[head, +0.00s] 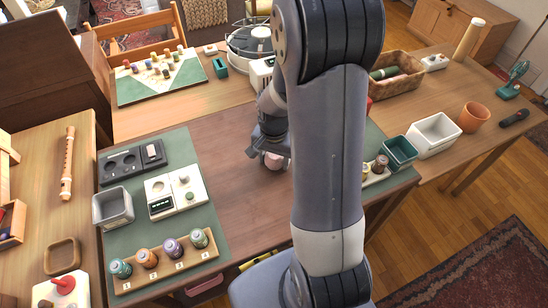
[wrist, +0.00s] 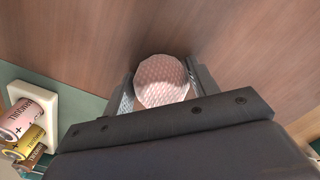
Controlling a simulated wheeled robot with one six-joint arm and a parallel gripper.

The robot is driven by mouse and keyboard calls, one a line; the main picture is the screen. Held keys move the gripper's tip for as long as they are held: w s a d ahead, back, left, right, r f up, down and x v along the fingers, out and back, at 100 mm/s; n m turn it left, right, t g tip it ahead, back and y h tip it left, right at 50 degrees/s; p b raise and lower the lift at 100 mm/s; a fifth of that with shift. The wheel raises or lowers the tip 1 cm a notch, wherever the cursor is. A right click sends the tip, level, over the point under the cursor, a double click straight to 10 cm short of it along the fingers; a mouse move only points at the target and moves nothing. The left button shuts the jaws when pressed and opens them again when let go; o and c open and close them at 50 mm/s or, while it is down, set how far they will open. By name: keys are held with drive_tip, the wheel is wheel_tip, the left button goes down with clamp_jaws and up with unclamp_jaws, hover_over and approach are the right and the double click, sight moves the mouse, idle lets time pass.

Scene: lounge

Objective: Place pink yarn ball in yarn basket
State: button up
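The pink yarn ball (wrist: 162,80) sits between the two fingers of my gripper (wrist: 161,92) in the wrist view, with a finger pad against each side. In the head view my gripper (head: 268,150) is low over the brown middle of the desk, and a small part of the pink ball (head: 273,162) shows under it. I cannot tell whether the ball is clear of the desk. A wicker basket (head: 397,88) stands at the back right, holding a green roll and something pink. My arm hides part of the area left of it.
Right of my arm are a teal bin (head: 399,152), a white bin (head: 434,135) and an orange pot (head: 473,117). Batteries in a holder (wrist: 35,115) show in the wrist view. The desk's middle is clear.

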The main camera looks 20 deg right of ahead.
drive_tip(key=o, duration=0.3)
